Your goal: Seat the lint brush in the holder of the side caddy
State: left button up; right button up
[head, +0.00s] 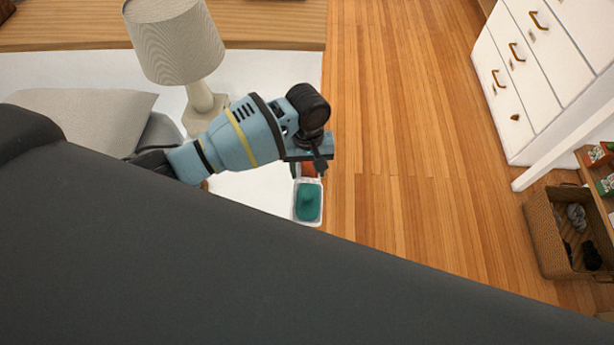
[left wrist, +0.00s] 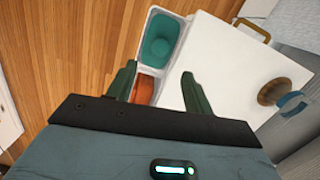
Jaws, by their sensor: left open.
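The side caddy (head: 298,217) is a white open box at the right edge of a white surface. It also shows in the left wrist view (left wrist: 182,27), with a teal piece (left wrist: 159,40) in one compartment and an orange piece (left wrist: 145,88) in another. My left gripper (head: 318,162) is open; in the left wrist view its green fingers (left wrist: 158,75) are apart over the caddy's orange end, with nothing seen held. A brown round piece (left wrist: 272,92) with a blue loop lies on the white surface at right; I cannot tell whether it is the lint brush. My right gripper is not in view.
A lamp (head: 178,45) stands on the white surface (head: 265,80), behind my left arm. Wooden floor (head: 390,150) is clear to the right. White drawers (head: 540,70) and a wicker basket (head: 545,235) stand farther right. The lower head view is blocked.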

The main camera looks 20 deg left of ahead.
pick_arm(q)
jog(key=shift+r, duration=0.35)
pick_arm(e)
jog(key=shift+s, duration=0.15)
pick_arm(q)
jog(key=shift+f, duration=0.1)
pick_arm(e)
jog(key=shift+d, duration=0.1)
pick_arm(q)
jog(key=s+d+f+m+t+h, duration=0.1)
jog(key=s+d+f+t+h, duration=0.15)
jog(key=s+f, duration=0.4)
jog(key=s+d+f+m+t+h, duration=0.1)
jog(key=s+d+f+m+h, duration=0.1)
jog(key=s+d+f, duration=0.35)
jog(key=s+a+m+t+y, duration=0.1)
jog(key=s+a+t, duration=0.1)
jog(key=s+a, duration=0.5)
jog(key=s+a+r+m+t+y, duration=0.1)
jog(key=s+a, duration=0.5)
jog(key=s, duration=0.8)
jog(key=shift+s+a+m+t+y, duration=0.2)
jog(key=shift+a+m+t+y, duration=0.35)
jog(key=shift+t, duration=0.6)
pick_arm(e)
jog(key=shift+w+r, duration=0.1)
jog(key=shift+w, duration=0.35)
pick_arm(q)
jog(key=shift+d, duration=0.15)
